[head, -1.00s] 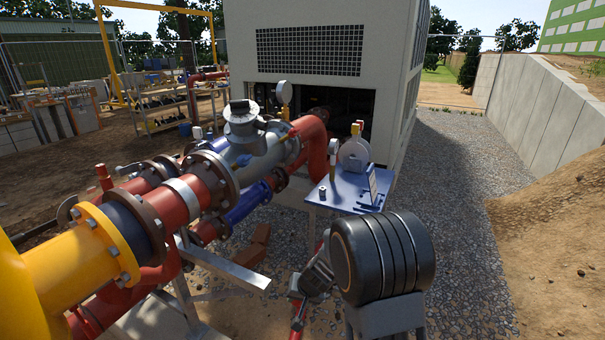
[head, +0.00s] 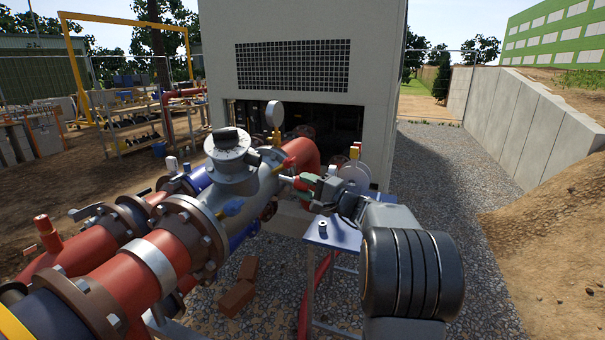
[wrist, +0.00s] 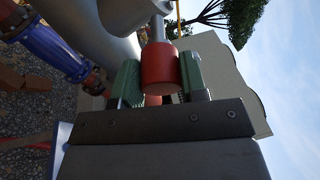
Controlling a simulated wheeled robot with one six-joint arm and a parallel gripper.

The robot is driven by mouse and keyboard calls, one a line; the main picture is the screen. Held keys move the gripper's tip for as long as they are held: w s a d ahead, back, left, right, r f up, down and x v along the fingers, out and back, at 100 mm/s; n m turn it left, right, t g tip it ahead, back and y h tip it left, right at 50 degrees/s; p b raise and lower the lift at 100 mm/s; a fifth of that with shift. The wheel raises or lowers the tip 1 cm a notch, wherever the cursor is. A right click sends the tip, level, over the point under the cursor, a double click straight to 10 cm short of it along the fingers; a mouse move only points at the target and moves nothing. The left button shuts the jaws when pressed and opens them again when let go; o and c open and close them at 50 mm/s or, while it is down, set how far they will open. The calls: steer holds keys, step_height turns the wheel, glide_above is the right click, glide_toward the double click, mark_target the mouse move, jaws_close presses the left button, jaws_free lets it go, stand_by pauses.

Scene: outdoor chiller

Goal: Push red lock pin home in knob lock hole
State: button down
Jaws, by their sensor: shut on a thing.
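The red lock pin shows in the wrist view as a red head (wrist: 159,68) with a thin grey shank (wrist: 157,28). My gripper (wrist: 158,75) is shut on the red head, with a green pad on each side of it. In the head view my gripper (head: 305,182) is held at the right side of the grey pipe body (head: 240,180), and the grey shank (head: 286,179) points left toward that body. The knob lock hole cannot be made out, and I cannot tell how far the shank is in it.
A gauge (head: 274,114) rises from the pipework. Red-brown blocks (head: 238,297) lie on the ground. Open gravel (head: 440,190) lies to the right.

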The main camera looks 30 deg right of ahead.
steer(key=shift+w+d+r+t, duration=0.15)
steer(key=shift+d+r, duration=0.15)
steer(key=shift+r, duration=0.3)
steer(key=shift+w+d+r+t, duration=0.15)
steer(key=shift+d+r, duration=0.15)
steer(key=shift+r, duration=0.25)
steer(key=shift+s+f+b, duration=0.15)
steer(key=shift+b, duration=0.2)
steer(key=shift+s+f+b, duration=0.1)
steer(key=shift+b, duration=0.4)
steer(key=w+a, duration=0.1)
steer(key=w+a+r, duration=0.1)
steer(key=a, duration=0.1)
steer(key=shift+w+a+r, duration=0.1)
steer(key=shift+w+a, duration=0.05)
steer(key=shift+w, duration=0.25)
steer(key=shift+w+a+r+b, duration=0.15)
steer(key=shift+w+a+b, duration=0.15)
steer(key=shift+w+a, duration=0.25)
steer(key=shift+a, duration=0.1)
steer(key=shift+w+a+r, duration=0.15)
steer(key=shift+w+a, duration=0.3)
steer(key=shift+a, duration=0.05)
steer(key=shift+w+a+r, duration=0.15)
steer(key=shift+w+a, duration=0.3)
steer(key=shift+a, duration=0.05)
steer(key=shift+w+a+r, duration=0.1)
steer(key=shift+w+a, duration=0.2)
